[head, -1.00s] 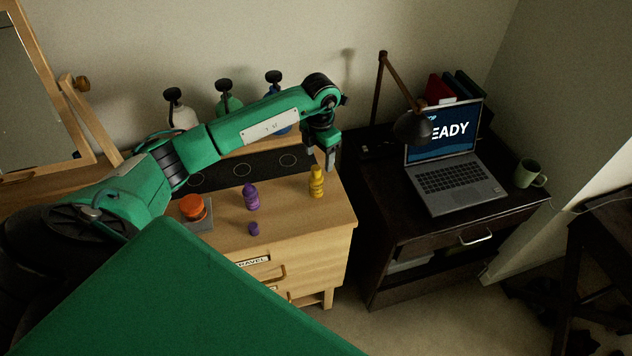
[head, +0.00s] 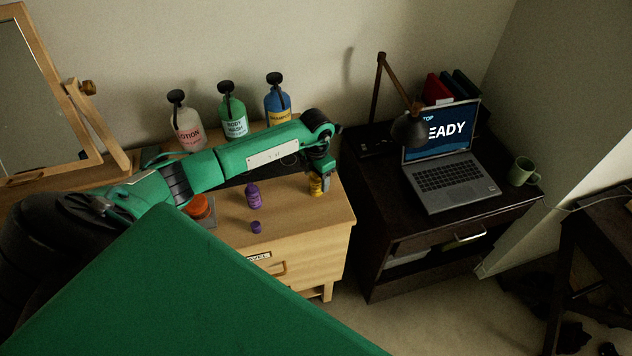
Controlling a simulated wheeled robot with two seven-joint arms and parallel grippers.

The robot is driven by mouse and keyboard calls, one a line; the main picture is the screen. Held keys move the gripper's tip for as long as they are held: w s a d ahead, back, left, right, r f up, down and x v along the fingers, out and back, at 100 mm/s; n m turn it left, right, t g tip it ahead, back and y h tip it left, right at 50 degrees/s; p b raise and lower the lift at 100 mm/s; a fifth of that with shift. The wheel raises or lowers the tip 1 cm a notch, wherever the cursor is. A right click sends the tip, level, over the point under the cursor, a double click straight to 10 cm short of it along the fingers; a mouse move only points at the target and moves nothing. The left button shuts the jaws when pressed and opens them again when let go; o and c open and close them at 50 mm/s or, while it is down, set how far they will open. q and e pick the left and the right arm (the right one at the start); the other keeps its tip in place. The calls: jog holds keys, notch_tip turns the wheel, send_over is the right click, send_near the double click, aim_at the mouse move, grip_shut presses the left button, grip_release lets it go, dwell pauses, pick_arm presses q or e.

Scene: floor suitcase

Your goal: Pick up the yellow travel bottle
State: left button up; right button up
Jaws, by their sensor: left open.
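The yellow travel bottle (head: 315,187) stands at the right end of the light wooden dresser top. Its upper part is hidden behind my left gripper (head: 322,182). My left arm reaches in from the left, and its gripper points down at the bottle, open, with its fingers at the bottle's height. I cannot tell whether the fingers touch it or exactly how they sit around it. My right gripper is not in view.
A purple bottle (head: 253,196), its small purple cap (head: 256,227) and an orange round item (head: 198,206) are on the dresser (head: 290,225). Large pump bottles for lotion (head: 188,128), body wash (head: 234,122) and a blue one (head: 278,105) stand behind my arm. A dark desk with a laptop (head: 450,178) is right.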

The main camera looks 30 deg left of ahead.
pick_arm(q)
jog(key=c, duration=1.1)
jog(key=shift+r, duration=0.15)
